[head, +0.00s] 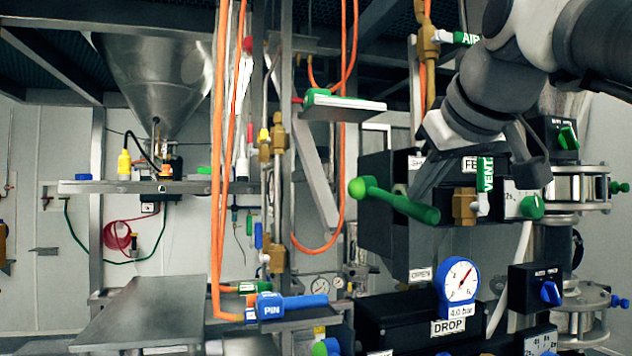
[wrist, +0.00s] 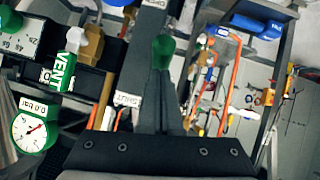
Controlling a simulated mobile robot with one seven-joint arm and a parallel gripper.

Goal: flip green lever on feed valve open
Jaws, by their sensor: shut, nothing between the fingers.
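The green lever (head: 398,201) sticks out from the dark feed valve box (head: 376,232) in the head view. In the wrist view the shut fingers (wrist: 161,112) point at the green lever end (wrist: 163,50) just beyond the tips. I cannot tell if they touch it. The lever's far end is partly hidden.
A green VENT handle (head: 487,174) and brass valve (head: 463,205) are close right of my fingers. A blue 4.0 bar gauge (head: 460,282) stands below. Space left of the lever is open.

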